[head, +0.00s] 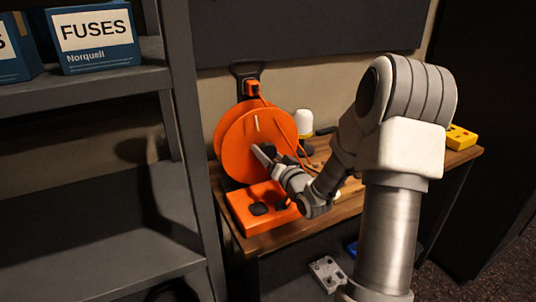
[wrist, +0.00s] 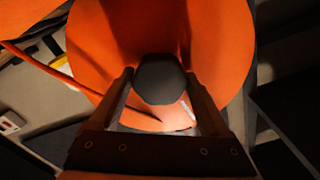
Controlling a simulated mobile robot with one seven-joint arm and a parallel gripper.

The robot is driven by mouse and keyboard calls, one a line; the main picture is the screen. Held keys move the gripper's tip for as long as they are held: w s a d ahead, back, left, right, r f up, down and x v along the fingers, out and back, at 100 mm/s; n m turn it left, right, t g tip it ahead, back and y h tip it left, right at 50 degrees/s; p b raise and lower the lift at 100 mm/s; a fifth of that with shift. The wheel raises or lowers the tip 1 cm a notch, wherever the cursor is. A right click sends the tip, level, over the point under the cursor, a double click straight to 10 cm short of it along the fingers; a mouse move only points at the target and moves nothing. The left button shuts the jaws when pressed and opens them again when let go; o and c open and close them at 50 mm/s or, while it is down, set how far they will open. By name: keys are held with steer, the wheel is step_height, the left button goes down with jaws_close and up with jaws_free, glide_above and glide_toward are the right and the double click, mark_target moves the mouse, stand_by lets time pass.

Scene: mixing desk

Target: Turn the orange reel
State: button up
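The orange reel (head: 240,135) stands upright on an orange base (head: 262,207) on the desk, with an orange cable at its right side. In the wrist view, the reel's orange disc (wrist: 215,45) fills the upper middle, with a dark round hub (wrist: 160,80) at its centre. My gripper (head: 262,156) is at the reel's face in the head view. In the wrist view, its fingers (wrist: 160,78) are spread, one on each side of the hub, with seemingly thin gaps. Firm contact with the hub cannot be made out. The hub is hidden in the head view.
A grey shelf (head: 95,85) with blue fuse boxes (head: 95,38) stands close on the left. A white rounded object (head: 303,122) is behind the reel. A yellow box (head: 460,137) sits at the desk's right end. A grey box (head: 328,273) lies below the wooden desk (head: 350,203).

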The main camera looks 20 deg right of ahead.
jaws_close()
